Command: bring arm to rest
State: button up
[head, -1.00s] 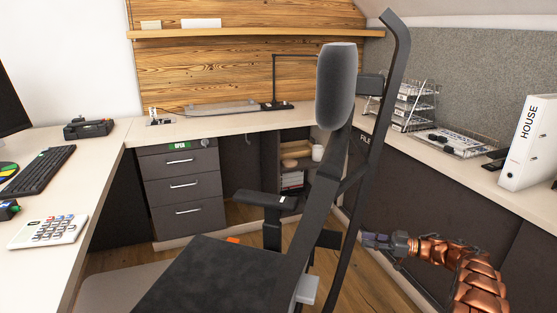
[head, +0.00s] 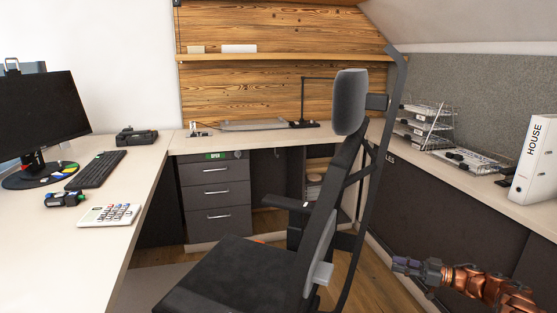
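My copper-coloured arm (head: 487,288) reaches in from the lower right corner. My gripper (head: 402,265) is at its left end, low in the picture, pointing left. It is small and dark, and I cannot make out whether its fingers are apart. No object shows in it. It appears right of the black office chair (head: 235,275), with a gap between them in the picture, and in front of the dark panel under the right-hand desk.
The chair stands in the middle, among desks on three sides. The left desk (head: 100,243) holds a monitor (head: 42,112), keyboard (head: 96,169) and calculator (head: 110,214). A white binder (head: 534,160) and wire trays (head: 425,125) stand on the right desk. Drawers (head: 215,195) are at the back.

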jog(key=w+d+r+m+t+h+p, duration=0.1)
jog(key=w+r+m+t+h+p, duration=0.25)
jog(key=r, duration=0.75)
jog(key=w+r+m+t+h+p, duration=0.1)
jog(key=w+r+t+h+p, duration=0.2)
jog(key=w+r, duration=0.6)
jog(key=w+d+r+m+t+h+p, duration=0.1)
jog(key=w+r+m+t+h+p, duration=0.25)
jog(key=r, duration=1.05)
jog(key=s+r+m+h+p, duration=0.2)
jog(key=s+r+m+h, duration=0.15)
jog(key=r+h, duration=0.3)
jog(key=s+a+g+p, duration=0.5)
jog(key=s+a+g, duration=0.1)
jog(key=s, duration=1.5)
jog(key=s+a+f+m+g+p, duration=0.1)
jog(key=s+a+g+p, duration=0.3)
jog(key=s, duration=1.8)
jog(key=s+a+g+p, duration=0.5)
jog(key=s+a+g, duration=0.4)
jog(key=s, duration=1.3)
jog(key=a, duration=0.4)
jog(key=shift+f+m+p, duration=0.35)
